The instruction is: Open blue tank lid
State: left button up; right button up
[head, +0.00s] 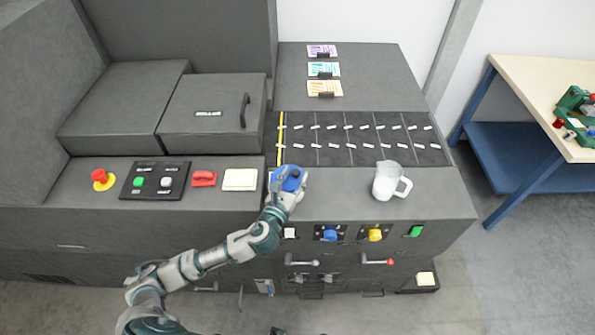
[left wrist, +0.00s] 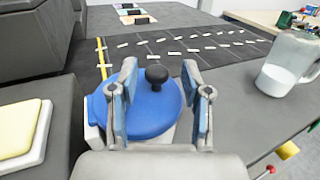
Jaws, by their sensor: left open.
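The blue tank lid (head: 287,178) sits on the machine's top surface, near its front edge. In the left wrist view the round blue lid (left wrist: 148,110) has a black knob (left wrist: 156,74) on top and rests on a white tank rim (left wrist: 97,137). My left gripper (head: 293,183) is at the lid, partly covering it in the head view. In the left wrist view its two fingers (left wrist: 157,88) are open, one on each side of the knob, with gaps between. My right gripper is not in view.
A clear pitcher (head: 389,181) with a handle stands to the right of the lid. A dark marked panel (head: 360,139) lies behind it. A red emergency button (head: 102,180), a red handle (head: 204,178) and a pale pad (head: 240,180) are to the left.

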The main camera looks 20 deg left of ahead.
pick_arm(q)
jog(key=shift+w+a+f, duration=0.1)
jog(key=shift+w+a, duration=0.1)
jog(key=shift+w, duration=0.7)
jog(key=shift+w+a, duration=0.1)
jog(key=shift+w, duration=0.05)
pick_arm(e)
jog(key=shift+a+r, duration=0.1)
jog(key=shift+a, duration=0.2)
pick_arm(q)
jog(key=shift+d, duration=0.2)
jog(key=shift+c, duration=0.2)
grip_shut()
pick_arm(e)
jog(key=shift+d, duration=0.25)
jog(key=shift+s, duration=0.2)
